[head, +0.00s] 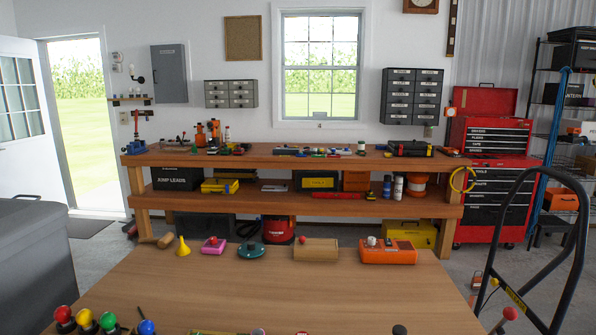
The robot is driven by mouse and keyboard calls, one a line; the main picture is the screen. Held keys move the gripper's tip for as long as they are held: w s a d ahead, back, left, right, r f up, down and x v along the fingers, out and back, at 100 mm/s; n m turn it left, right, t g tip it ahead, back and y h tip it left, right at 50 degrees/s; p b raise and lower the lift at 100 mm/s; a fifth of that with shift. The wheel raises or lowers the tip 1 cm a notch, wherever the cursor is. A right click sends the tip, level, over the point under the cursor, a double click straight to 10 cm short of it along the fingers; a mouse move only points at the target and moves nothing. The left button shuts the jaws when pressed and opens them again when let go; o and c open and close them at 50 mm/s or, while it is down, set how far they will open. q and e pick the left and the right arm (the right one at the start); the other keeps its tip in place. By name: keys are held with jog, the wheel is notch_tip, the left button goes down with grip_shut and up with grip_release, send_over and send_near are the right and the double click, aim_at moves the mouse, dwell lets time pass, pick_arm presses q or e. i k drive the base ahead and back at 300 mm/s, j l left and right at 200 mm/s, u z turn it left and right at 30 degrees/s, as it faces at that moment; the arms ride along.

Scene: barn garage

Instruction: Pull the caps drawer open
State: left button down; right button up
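No drawer label that I can read says caps. A dark wall cabinet (412,96) with two columns of small labelled drawers hangs right of the window; its labels are too small to read. A smaller grey wall cabinet (231,93) with several drawers hangs left of the window. A red tool chest (492,180) with labelled black drawers stands at the right end of the workbench. All these drawers look shut. Neither of my grippers is in view.
A wooden table (200,290) is right before me, with an orange box (388,252), a yellow funnel (183,246) and coloured knobs on it. A long workbench (300,160) stands behind. A black hand-truck frame (570,260) stands at right, a grey bin (35,265) at left.

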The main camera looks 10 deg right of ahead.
aim_at(421, 74)
jog(key=l+z, duration=0.1)
jog(key=z, duration=0.35)
jog(key=l+z, duration=0.1)
jog(key=z, duration=0.35)
jog(key=l+z, duration=0.1)
jog(key=z, duration=0.35)
jog(key=i+l+z, duration=0.45)
jog(key=l, duration=0.45)
jog(key=i+l+z, duration=0.5)
jog(key=i+l, duration=0.15)
jog(key=i+l+z, duration=0.45)
jog(key=i, duration=0.25)
jog(key=i+u, duration=0.15)
jog(key=i, duration=0.4)
jog(key=i+l+u, duration=0.1)
jog(key=i, duration=0.5)
jog(key=i+l+u, duration=0.15)
jog(key=i, duration=0.4)
jog(key=i+j+u, duration=0.1)
jog(key=i+u, duration=0.65)
jog(key=u, duration=0.15)
jog(key=i+l+u, duration=0.1)
jog(key=i+u, duration=0.85)
jog(key=i, duration=1.1)
